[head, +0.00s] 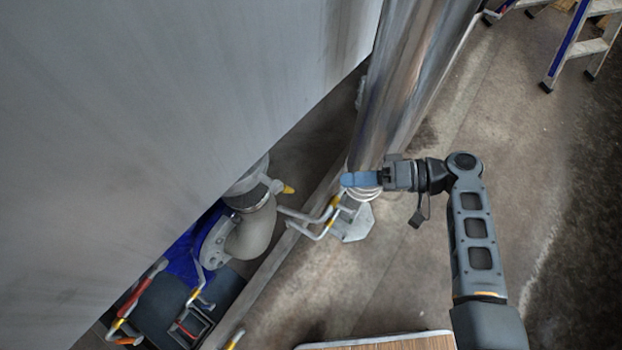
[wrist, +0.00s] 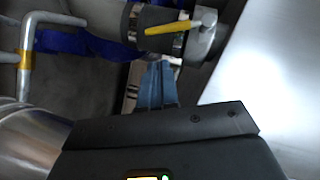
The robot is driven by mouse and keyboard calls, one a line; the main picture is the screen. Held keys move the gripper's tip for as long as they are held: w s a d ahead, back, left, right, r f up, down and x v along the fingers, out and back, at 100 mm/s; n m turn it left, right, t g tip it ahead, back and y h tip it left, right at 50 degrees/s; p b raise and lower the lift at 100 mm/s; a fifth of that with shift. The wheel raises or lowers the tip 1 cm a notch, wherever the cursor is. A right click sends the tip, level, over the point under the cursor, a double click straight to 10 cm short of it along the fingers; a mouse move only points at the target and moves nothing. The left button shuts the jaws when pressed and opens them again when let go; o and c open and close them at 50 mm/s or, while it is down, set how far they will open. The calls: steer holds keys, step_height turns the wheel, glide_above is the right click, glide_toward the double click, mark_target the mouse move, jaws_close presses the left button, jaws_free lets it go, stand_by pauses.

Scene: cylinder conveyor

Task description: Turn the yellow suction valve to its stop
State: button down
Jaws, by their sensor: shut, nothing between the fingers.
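The yellow suction valve lever (wrist: 168,29) is at the top of the wrist view, fixed to a grey fitting on a pipe and lying nearly level. In the head view only its yellow end (head: 288,189) shows beside the large tank. My gripper (head: 346,179) has blue fingers and points left towards the lever, with a gap between them. In the wrist view my gripper (wrist: 158,66) is just below the lever, its fingers together and nothing between them. I cannot tell from the wrist view how deep the gap is.
A large grey tank (head: 160,80) fills the left. A shiny metal column (head: 412,75) stands beside my gripper. White bent rails with yellow bands (head: 322,222) and a thick grey pipe (head: 252,232) lie below. A stepladder (head: 580,45) is far right; floor between is clear.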

mark_target(285, 189)
steer(key=x, duration=1)
steer(key=shift+r+p, duration=0.25)
steer(key=shift+p, duration=0.15)
steer(key=s+a+f+m+y+b, duration=0.1)
steer(key=b, duration=0.1)
steer(key=s+a+f+m+y+b, duration=0.1)
steer(key=m, duration=0.1)
steer(key=shift+s+m+y+b, duration=0.25)
steer(key=shift+m+y+b, duration=0.05)
steer(key=shift+y+b, duration=0.1)
steer(key=shift+d, duration=0.2)
